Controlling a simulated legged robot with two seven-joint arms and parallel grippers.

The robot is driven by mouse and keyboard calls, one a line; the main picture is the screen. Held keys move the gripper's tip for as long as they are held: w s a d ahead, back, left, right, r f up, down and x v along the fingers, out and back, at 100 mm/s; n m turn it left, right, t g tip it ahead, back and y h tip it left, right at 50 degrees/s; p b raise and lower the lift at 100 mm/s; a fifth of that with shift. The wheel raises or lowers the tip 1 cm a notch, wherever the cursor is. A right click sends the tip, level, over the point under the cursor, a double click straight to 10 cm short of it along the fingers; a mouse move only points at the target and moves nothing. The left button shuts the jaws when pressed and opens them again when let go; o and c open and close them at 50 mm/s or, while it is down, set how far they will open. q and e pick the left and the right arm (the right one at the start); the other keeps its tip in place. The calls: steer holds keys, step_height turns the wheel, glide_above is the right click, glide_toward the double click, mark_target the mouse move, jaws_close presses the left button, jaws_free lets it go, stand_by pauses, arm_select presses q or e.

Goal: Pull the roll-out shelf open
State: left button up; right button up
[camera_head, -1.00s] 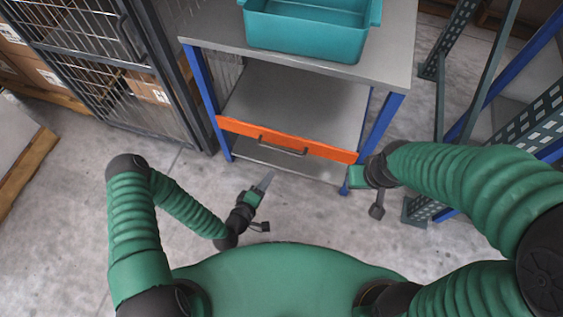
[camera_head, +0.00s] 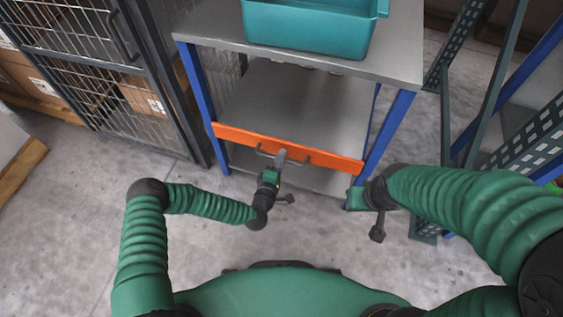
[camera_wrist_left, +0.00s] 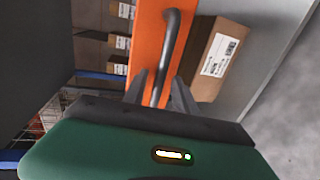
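The roll-out shelf is a grey board (camera_head: 295,105) with an orange front (camera_head: 235,134) and a dark bar handle (camera_head: 310,158), under the top of a blue-legged bench. My left gripper (camera_head: 281,158) is at the handle, near its middle. In the left wrist view, the handle (camera_wrist_left: 169,45) runs between the two spread fingers (camera_wrist_left: 160,88), in front of the orange front (camera_wrist_left: 150,35). The fingers look apart, with gaps beside the bar. My right gripper (camera_head: 358,198) is by the bench's right front leg, partly hidden by its wrist; its fingers are unclear.
A teal bin (camera_head: 305,28) stands on the bench top (camera_head: 215,40). A wire cage (camera_head: 95,75) with cartons is at the left. A rack upright (camera_head: 450,100) stands at the right. The concrete floor (camera_head: 95,190) before the bench is clear. A labelled carton (camera_wrist_left: 218,55) shows in the wrist view.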

arm_select(q)
steer(key=shift+w+d, duration=0.1)
steer(key=shift+w, duration=0.2)
steer(key=shift+c, duration=0.3)
jaws_close()
steer(key=shift+s+f, duration=0.15)
steer(key=shift+f, duration=0.05)
stand_by(0.8)
